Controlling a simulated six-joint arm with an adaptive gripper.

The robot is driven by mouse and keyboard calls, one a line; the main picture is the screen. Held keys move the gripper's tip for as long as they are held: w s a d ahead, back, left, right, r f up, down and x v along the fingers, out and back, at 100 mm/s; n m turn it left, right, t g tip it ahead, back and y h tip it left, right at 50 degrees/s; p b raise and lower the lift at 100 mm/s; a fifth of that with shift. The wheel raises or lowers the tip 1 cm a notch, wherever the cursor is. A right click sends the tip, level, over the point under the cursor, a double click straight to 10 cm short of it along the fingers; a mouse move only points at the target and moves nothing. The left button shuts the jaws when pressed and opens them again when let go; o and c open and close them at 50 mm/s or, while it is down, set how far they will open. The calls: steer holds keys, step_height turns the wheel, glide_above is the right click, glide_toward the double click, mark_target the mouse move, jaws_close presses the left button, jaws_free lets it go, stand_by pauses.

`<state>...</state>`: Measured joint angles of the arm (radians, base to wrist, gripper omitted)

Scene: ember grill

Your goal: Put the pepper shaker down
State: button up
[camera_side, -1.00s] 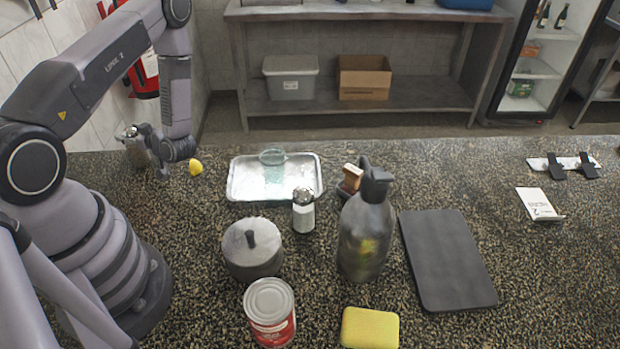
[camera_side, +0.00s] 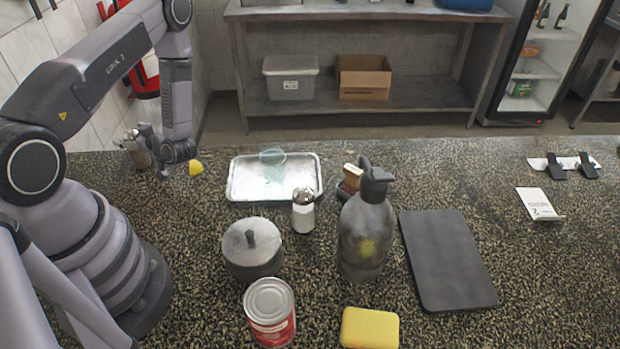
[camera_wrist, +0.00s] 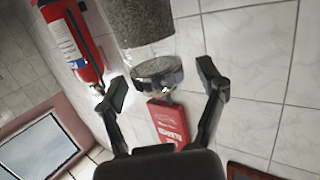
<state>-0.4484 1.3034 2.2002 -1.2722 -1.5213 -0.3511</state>
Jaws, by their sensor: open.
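The pepper shaker (camera_wrist: 140,25) is a clear cylinder with dark grains and a metal cap, seen in the wrist view. In the side view the pepper shaker (camera_side: 137,153) is at the counter's far left, partly hidden by my gripper (camera_side: 143,139). The wrist view shows my gripper (camera_wrist: 162,84) open, with a finger on each side of the cap and gaps between fingers and cap. The shaker's base is out of the wrist view and hard to make out in the side view.
A lemon (camera_side: 196,168) lies right of my gripper. A metal tray (camera_side: 236,187) holds a glass (camera_side: 272,158). A salt shaker (camera_side: 303,213), lidded pot (camera_side: 252,255), can (camera_side: 271,315), dark bottle (camera_side: 366,235), sponge (camera_side: 370,328) and black board (camera_side: 447,260) stand or lie further right.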

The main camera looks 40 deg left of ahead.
steer(key=v, duration=1.2)
steer(key=w+d+r+m+t+h, duration=0.1)
steer(key=w+d+r+t+h, duration=0.25)
steer(key=w, duration=0.35)
steer(key=w+d+r+m+t+h, duration=0.1)
steer(key=w+d+r+t+h, duration=0.1)
steer(key=w+t+h, duration=0.3)
steer(key=w+d+r+m+t+h, duration=0.1)
steer(key=w+d+r+m+h, duration=0.15)
steer(key=d+r, duration=0.3)
steer(key=w+d+r+m+t+h, duration=0.1)
steer(key=w+d+r+m+h, duration=0.2)
steer(key=r, duration=0.4)
steer(key=s+d+r+m+h, duration=0.3)
steer(key=s+d+r+m, duration=0.45)
steer(key=s+r, duration=0.35)
steer(key=s+a+r+m+g+y, duration=0.1)
steer(key=s+m, duration=0.4)
steer(key=s, duration=1)
steer(key=shift+s+a+r+g, duration=0.25)
steer(key=shift+a+r+g, duration=0.2)
steer(key=shift+a+r, duration=0.1)
